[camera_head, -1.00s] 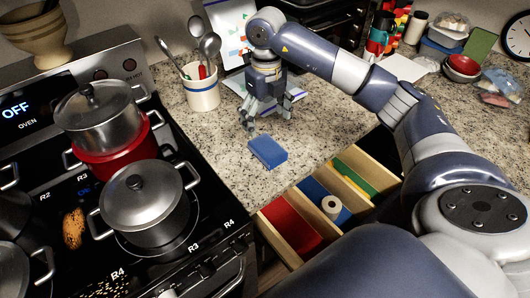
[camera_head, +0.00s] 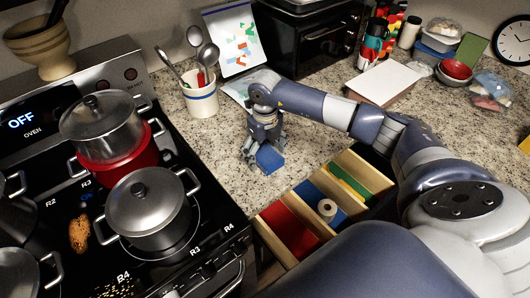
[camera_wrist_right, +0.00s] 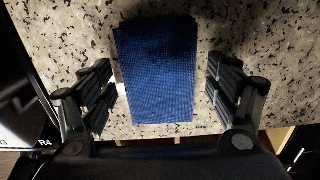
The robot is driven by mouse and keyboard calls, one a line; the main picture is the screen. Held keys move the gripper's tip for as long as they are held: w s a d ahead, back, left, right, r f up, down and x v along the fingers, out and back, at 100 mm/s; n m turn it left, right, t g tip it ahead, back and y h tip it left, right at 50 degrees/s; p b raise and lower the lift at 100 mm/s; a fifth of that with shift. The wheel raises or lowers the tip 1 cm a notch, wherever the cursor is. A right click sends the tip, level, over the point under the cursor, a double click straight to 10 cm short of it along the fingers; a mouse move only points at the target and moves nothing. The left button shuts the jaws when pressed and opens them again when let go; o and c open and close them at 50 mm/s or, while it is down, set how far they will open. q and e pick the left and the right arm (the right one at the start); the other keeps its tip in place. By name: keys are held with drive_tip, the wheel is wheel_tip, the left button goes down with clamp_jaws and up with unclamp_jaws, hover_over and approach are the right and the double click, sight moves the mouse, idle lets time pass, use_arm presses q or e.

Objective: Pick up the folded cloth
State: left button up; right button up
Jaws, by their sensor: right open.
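The folded cloth (camera_head: 270,159) is a small blue rectangle lying flat on the speckled granite counter, just behind the open drawer. My right gripper (camera_head: 262,165) is right over it in the head view and covers part of it. In the right wrist view the cloth (camera_wrist_right: 157,75) lies between the two open fingers of my right gripper (camera_wrist_right: 163,90), with a gap on each side. The left finger is nearer to the cloth's edge than the right one. My left gripper is not in view.
An open drawer (camera_head: 350,158) with colored compartments and a paper roll (camera_head: 327,207) stands in front of the counter edge. The stove with a lidded pot (camera_head: 147,203) and a red pot (camera_head: 119,165) is on the left. A utensil crock (camera_head: 201,101) stands behind the cloth.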

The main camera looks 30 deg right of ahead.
sight(264, 153)
drive_tip(key=shift+f, duration=0.1)
drive_tip(key=c, duration=1.1)
drive_tip(key=shift+c, duration=0.2)
drive_tip(key=shift+w+r+b, duration=0.1)
drive_tip(key=shift+r+b, duration=0.5)
drive_tip(key=shift+r, duration=0.1)
drive_tip(key=shift+a+r+b, duration=0.2)
drive_tip(key=shift+r+b, duration=0.5)
drive_tip(key=shift+r, duration=0.3)
drive_tip(key=s+a+b, duration=0.1)
drive_tip(key=s+a, duration=0.1)
drive_tip(key=a, duration=0.2)
drive_tip(key=s+a+r+b, duration=0.1)
drive_tip(key=s+a+b, duration=0.1)
drive_tip(key=a, duration=0.2)
drive_tip(key=s+a+b, duration=0.1)
drive_tip(key=s+a, duration=0.2)
drive_tip(key=a, duration=0.2)
drive_tip(key=shift+r, duration=0.25)
drive_tip(key=shift+s+a+r+b, duration=0.1)
drive_tip(key=shift+s+a+b, duration=0.2)
drive_tip(key=shift+a, duration=0.15)
